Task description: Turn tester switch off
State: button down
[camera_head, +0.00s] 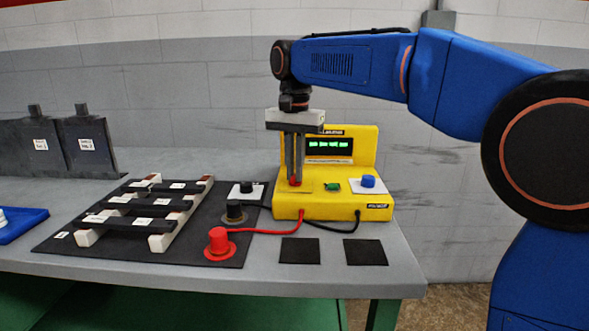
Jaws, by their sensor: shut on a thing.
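The yellow tester (342,201) stands near the right end of the grey table. Its dark display (329,145) shows lit green characters. My gripper (295,182) points straight down over the left part of the tester's front deck. Its fingers are shut on a small red switch (293,181), which they partly hide. A small green control (331,187) and a blue knob (368,181) sit to the right on the same deck. Whether the switch is on or off cannot be told from its look.
Red (219,240) and black (235,211) probes stand left of the tester, with cables to it. A dark mat (75,245) holds a rack of several dark bars. Two black squares (300,250) lie in front. Dark plates (85,142) stand at the back left.

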jog(key=n, duration=0.5)
jog(key=shift+d, duration=0.1)
jog(key=shift+d+n, duration=0.1)
jog(key=shift+n, duration=2.3)
jog(key=c, duration=1.9)
grip_release()
jog(key=shift+o, duration=0.2)
notch_tip(320, 180, up, 17)
jog(key=shift+r, duration=0.2)
